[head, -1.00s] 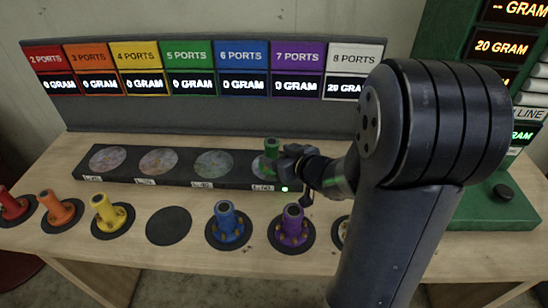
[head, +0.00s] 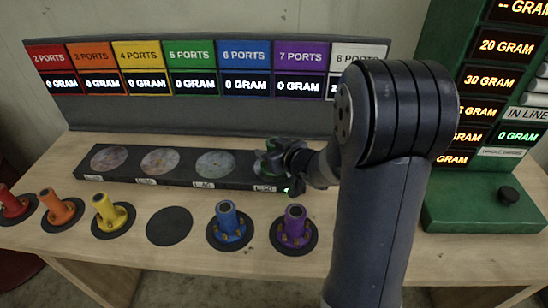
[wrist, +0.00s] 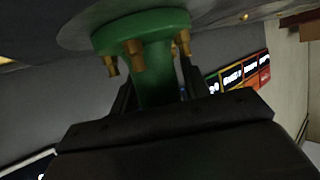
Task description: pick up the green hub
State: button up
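The green hub (head: 263,166) is at the fourth, rightmost place on the black bar (head: 218,184), partly hidden by my gripper (head: 282,158) in the head view. In the wrist view the hub (wrist: 152,70) appears upside down, its flange with brass ports against a grey disc (wrist: 75,30). My gripper (wrist: 158,92) has one dark finger on each side of the hub's green neck. The fingers look very close to the neck; whether they press on it cannot be told.
Yellow (head: 107,210), blue (head: 228,220) and purple (head: 294,222) hubs stand on black pads in front. The pad (head: 169,226) between yellow and blue is empty. A display panel (head: 200,70) stands behind the bar, and a green scale unit (head: 480,205) is at the right.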

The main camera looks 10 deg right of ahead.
jog(key=shift+r, duration=0.1)
grip_shut()
dwell(0.3)
